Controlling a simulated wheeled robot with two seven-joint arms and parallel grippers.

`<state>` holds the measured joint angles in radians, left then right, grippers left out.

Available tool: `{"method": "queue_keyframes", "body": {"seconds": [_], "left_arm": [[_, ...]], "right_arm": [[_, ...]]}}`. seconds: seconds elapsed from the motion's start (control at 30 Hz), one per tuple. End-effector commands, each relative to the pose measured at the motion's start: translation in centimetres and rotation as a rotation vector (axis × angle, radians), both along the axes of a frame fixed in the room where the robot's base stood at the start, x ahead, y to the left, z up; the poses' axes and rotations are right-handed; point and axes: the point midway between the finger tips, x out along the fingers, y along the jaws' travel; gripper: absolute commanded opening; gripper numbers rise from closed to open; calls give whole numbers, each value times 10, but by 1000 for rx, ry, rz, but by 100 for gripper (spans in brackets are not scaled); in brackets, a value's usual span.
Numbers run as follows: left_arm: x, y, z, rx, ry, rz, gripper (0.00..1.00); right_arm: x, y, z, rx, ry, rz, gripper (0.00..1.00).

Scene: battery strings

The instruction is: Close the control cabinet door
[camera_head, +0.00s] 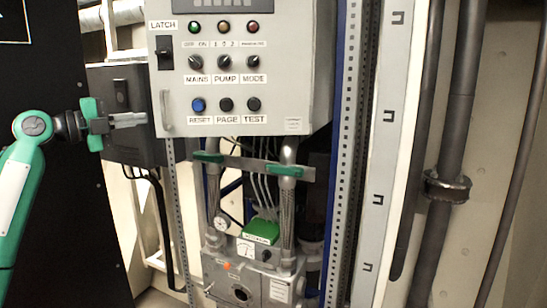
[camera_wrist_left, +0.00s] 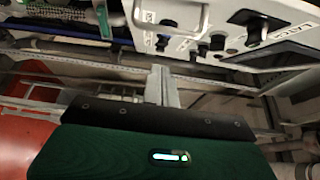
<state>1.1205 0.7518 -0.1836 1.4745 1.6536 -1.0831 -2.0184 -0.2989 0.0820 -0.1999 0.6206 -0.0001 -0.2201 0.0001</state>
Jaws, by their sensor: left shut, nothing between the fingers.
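The control cabinet (camera_head: 240,60) is a pale grey box with a display, lamps, knobs and buttons on its front, and a LATCH switch at its upper left. A slim upright handle (camera_head: 166,112) sits at the front's lower left edge. In the left wrist view the handle (camera_wrist_left: 172,25) and the labelled front (camera_wrist_left: 225,48) are at the top, turned sideways. My left gripper (camera_head: 143,119) is shut and empty, just left of the handle; its fingers (camera_wrist_left: 161,80) point toward the cabinet's edge. I cannot tell whether they touch it, or how far the door stands open.
A dark grey box (camera_head: 112,140) lies behind my left gripper, and a large black panel (camera_head: 60,200) fills the left. Below the cabinet are pipes, a gauge (camera_head: 221,223) and a green-topped unit (camera_head: 262,232). A perforated post (camera_head: 345,190) and dark pipes (camera_head: 440,200) stand right.

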Motion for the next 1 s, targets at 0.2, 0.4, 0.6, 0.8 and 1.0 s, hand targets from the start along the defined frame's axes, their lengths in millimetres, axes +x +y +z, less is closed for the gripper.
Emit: {"method": "queue_keyframes", "body": {"seconds": [0.2,0.4,0.6,0.8,1.0], "left_arm": [[0,1,0,0,0,2,0],[0,1,0,0,0,1,0],[0,1,0,0,0,1,0],[0,1,12,-1,-2,1,0],[0,1,41,-1,-4,0,0]], "right_arm": [[-1,0,0,0,1,0,0],[-2,0,0,0,2,0,0],[-2,0,0,0,2,0,0],[-2,1,-3,1,2,-1,0],[-2,4,-7,4,2,-2,0]]}}
